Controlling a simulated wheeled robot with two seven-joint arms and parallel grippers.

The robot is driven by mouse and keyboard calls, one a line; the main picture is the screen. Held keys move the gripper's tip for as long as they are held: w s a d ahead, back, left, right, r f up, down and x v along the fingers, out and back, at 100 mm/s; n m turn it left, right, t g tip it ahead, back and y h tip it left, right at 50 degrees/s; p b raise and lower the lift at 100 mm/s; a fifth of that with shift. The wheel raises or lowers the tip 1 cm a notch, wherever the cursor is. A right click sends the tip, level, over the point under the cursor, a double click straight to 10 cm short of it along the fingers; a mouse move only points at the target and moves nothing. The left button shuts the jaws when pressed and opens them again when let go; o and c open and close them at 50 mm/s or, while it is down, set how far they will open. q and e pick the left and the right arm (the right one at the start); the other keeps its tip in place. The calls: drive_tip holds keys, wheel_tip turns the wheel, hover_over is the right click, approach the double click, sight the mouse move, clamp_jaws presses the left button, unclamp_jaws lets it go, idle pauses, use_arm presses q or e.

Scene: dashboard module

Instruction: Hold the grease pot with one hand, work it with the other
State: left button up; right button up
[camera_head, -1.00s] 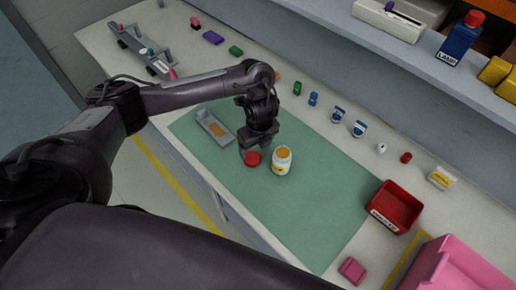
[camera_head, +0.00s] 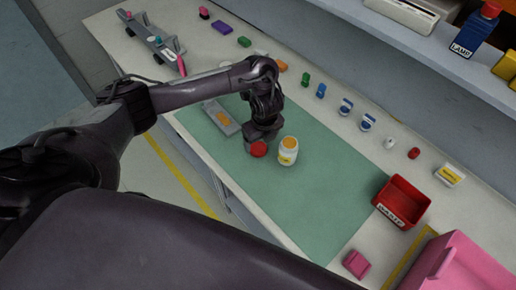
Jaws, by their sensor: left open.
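The grease pot is a white jar (camera_head: 288,157) with a yellow label and an orange top surface. It stands upright on the green mat (camera_head: 315,195). A round red lid-like piece (camera_head: 258,149) is just left of the jar. My left gripper (camera_head: 260,143) points down at the red piece, open. The fingers are small and dark, and I cannot tell whether they touch it. The gripper is beside the jar, not around it. My right gripper is not in view.
A grey tray (camera_head: 219,120) with an orange item lies left of the gripper. A red waste bin (camera_head: 408,197) and a pink bin (camera_head: 465,270) stand at the right. Several small parts line the bench behind the mat. The mat's right half is clear.

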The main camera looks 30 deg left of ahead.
sight(258, 148)
use_arm(q)
drive_tip(key=f+b, duration=0.1)
drive_tip(key=f, duration=0.2)
drive_tip(key=shift+a+f+b, duration=0.1)
drive_tip(key=shift+a+b, duration=0.25)
drive_tip(key=shift+a+f, duration=0.15)
drive_tip(key=shift+f, duration=0.15)
drive_tip(key=shift+w+f, duration=0.15)
drive_tip(key=shift+f, duration=0.4)
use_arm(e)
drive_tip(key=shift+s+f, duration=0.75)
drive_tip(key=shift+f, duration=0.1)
use_arm(q)
drive_tip(key=shift+c, duration=0.4)
drive_tip(key=c, duration=1)
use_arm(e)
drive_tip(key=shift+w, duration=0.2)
